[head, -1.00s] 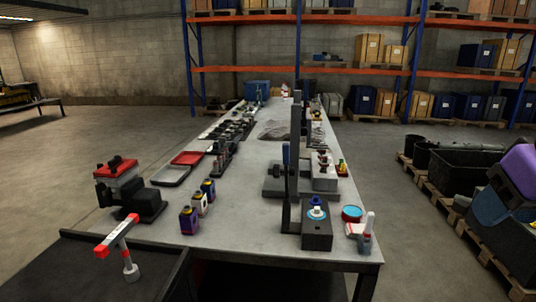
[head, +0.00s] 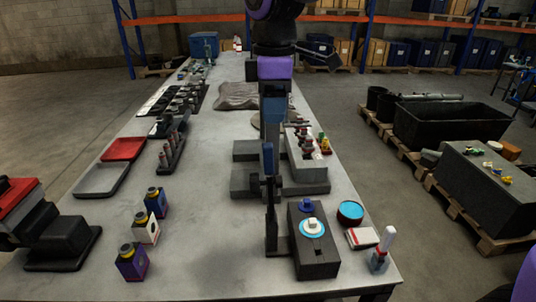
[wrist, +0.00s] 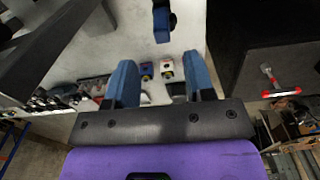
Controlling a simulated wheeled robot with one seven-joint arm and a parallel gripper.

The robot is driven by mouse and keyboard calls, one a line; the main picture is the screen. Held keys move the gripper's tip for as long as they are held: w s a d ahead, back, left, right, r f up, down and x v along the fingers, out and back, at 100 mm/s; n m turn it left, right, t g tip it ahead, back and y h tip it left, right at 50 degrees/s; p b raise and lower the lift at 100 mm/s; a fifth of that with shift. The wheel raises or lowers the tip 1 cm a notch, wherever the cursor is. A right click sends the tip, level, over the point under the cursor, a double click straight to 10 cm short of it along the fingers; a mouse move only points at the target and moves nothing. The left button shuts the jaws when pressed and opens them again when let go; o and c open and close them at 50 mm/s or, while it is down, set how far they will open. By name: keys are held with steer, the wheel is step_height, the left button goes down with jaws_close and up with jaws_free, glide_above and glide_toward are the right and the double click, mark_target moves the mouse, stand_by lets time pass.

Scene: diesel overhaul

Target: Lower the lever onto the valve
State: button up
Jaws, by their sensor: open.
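The lever (head: 268,160) stands upright at the near right of the bench, with a blue upper part and a dark lower part. Beside its foot, to the right, is a dark block with the valve (head: 312,227), which shows a white piece on a light blue disc. My gripper (head: 275,115) points down just above the lever's top in the head view. In the wrist view its blue fingers (wrist: 162,75) are wide apart with nothing held. A dark blue piece, likely the lever's top (wrist: 163,22), shows ahead of the gap. Contact cannot be seen.
Grey blocks (head: 245,180) lie behind the lever. A blue-topped tin (head: 350,212) and a white-capped bottle (head: 381,250) stand right of the valve block. Small bottles (head: 146,228) stand to the left, with red and grey trays beyond.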

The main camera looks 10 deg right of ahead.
mark_target(268, 144)
steer(key=shift+w+a+f+n, duration=0.15)
steer(key=shift+a+f+n, duration=0.15)
steer(key=shift+a+f, duration=0.15)
step_height(268, 144, down, 10)
steer(key=shift+f, duration=0.15)
jaws_close()
